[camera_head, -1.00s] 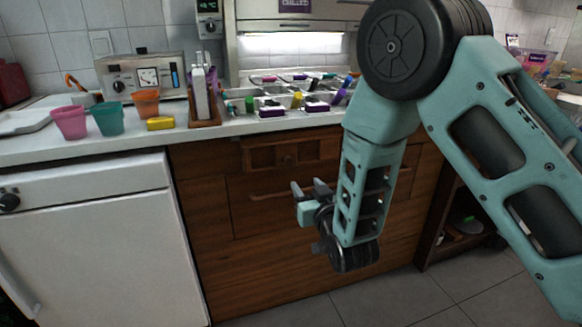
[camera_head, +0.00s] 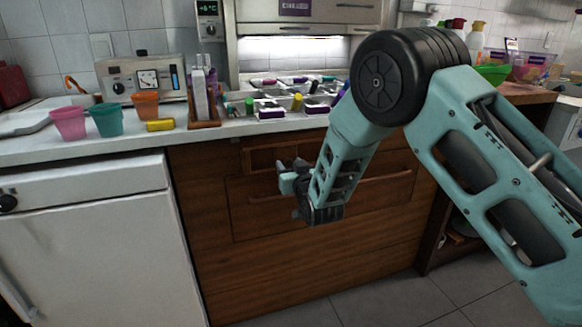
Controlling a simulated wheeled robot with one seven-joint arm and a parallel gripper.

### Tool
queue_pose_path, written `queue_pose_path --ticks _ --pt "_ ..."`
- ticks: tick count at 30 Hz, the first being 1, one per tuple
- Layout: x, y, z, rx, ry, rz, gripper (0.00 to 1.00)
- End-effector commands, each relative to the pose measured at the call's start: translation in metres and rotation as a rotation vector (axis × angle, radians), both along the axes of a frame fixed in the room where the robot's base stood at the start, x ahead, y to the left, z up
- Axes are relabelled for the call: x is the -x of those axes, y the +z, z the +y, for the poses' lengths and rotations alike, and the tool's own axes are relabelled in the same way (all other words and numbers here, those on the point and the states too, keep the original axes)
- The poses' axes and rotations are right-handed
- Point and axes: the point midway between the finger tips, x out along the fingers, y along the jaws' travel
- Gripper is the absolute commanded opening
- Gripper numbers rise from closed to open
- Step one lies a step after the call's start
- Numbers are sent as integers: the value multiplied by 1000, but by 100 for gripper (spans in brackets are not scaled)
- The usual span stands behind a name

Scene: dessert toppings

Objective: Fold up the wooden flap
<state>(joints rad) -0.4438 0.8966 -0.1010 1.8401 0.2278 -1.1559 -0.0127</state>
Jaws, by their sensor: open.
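The wooden cabinet front (camera_head: 220,265) under the counter carries a wide wooden flap-like panel (camera_head: 370,220) with a long horizontal handle (camera_head: 384,177). A narrower framed recess (camera_head: 258,158) sits just above it. I cannot tell for sure which piece is the flap or how far it is folded. My gripper (camera_head: 286,167) is open and appears empty, in front of the upper part of the panel and the lower edge of the recess. The arm hides the handle's middle and part of the recess. Contact with the wood cannot be made out.
The white counter (camera_head: 30,147) above holds coloured cups (camera_head: 107,118), a utensil holder (camera_head: 204,124) and topping containers (camera_head: 270,109). A white appliance (camera_head: 85,240) stands left of the cabinet. An open shelf (camera_head: 437,240) is at lower right. The tiled floor in front is clear.

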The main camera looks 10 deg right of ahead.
Motion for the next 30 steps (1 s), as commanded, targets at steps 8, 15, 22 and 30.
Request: queue_pose_path --ticks 8,15,22,30 --pt "0 0 0 0 0 0 0" --pt "1 3 0 1 0 11 0" --pt "7 13 -2 15 -1 94 0" --pt "21 34 -4 52 0 304 0"
